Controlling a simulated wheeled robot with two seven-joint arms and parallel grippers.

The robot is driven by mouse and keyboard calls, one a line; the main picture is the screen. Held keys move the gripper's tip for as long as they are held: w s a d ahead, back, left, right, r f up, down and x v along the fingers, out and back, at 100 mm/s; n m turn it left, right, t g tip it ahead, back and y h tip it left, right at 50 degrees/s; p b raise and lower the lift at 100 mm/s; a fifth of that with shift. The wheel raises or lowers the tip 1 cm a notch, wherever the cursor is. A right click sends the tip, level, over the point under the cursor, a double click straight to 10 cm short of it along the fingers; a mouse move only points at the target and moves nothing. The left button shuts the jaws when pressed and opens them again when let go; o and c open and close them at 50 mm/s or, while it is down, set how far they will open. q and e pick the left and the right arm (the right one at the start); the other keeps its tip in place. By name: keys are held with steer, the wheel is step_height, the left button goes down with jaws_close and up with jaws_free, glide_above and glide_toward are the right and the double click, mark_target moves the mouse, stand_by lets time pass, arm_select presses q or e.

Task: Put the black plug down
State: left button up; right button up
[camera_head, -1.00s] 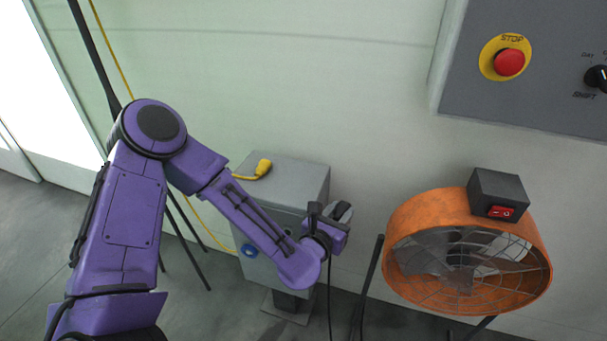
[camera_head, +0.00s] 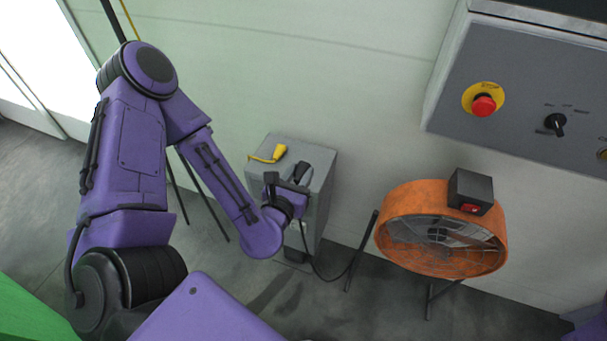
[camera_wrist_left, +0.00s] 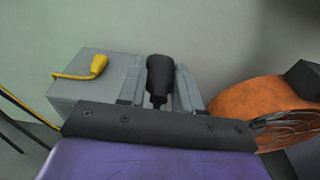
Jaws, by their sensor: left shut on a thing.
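The black plug (camera_head: 303,172) is held in my left gripper (camera_head: 287,183), with a black cable hanging below toward the floor. The plug also shows in the left wrist view (camera_wrist_left: 160,74), upright between the two grey fingers, which are shut on it. In the head view the gripper and plug overlap the right part of the grey box (camera_head: 290,145). I cannot tell from this view whether the plug touches the box. In the wrist view the plug stands just right of the box top (camera_wrist_left: 115,68). My right gripper is not in view.
A yellow plug (camera_head: 279,153) with a yellow cord lies on the left of the box top. An orange fan (camera_head: 390,215) stands on the floor to the right. A control panel (camera_head: 530,85) with a red stop button (camera_head: 483,105) is on the wall at upper right.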

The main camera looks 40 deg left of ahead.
mark_target(301, 170)
arm_select(q)
steer(key=w+a+f+b, duration=0.1)
steer(key=b, duration=0.1)
steer(key=w+f+b, duration=0.1)
steer(key=w+b, duration=0.1)
steer(key=shift+a+f, duration=0.1)
steer(key=shift+a, duration=0.25)
steer(key=w+f, duration=0.1)
steer(key=w+a+f+b, duration=0.1)
steer(key=w+f, duration=0.1)
steer(key=w+a+f+b, duration=0.1)
steer(key=f, duration=0.1)
steer(key=shift+w+a+f, duration=0.2)
steer(key=shift+a, duration=0.05)
steer(key=shift+f, duration=1.5)
steer(key=shift+f+b, duration=0.35)
steer(key=shift+b, duration=0.25)
steer(key=o, duration=1.1)
steer(key=shift+c, duration=0.2)
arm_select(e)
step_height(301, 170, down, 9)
arm_select(q)
steer(key=shift+r, duration=0.1)
